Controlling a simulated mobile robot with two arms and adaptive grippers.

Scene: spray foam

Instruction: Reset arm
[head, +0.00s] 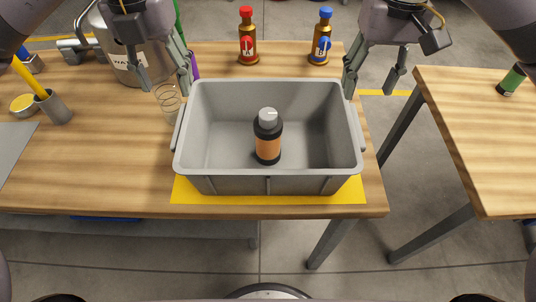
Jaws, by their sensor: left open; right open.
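My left gripper (166,88) is open and empty, above the table at the left back corner of the grey bin. My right gripper (371,90) is open and empty, just right of the bin's right back corner. The grey bin (268,184) stands on the wooden table (90,170), over a yellow mat (268,199). A black and orange bottle with a grey cap (267,138) stands upright inside the bin. Whether the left fingers touch the bin's rim is hard to tell.
Behind the bin stand a red-capped bottle (248,38) and a blue-capped bottle (321,38). A grey cup (54,106) holds a yellow stick. A second table (490,140) stands right, across a gap.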

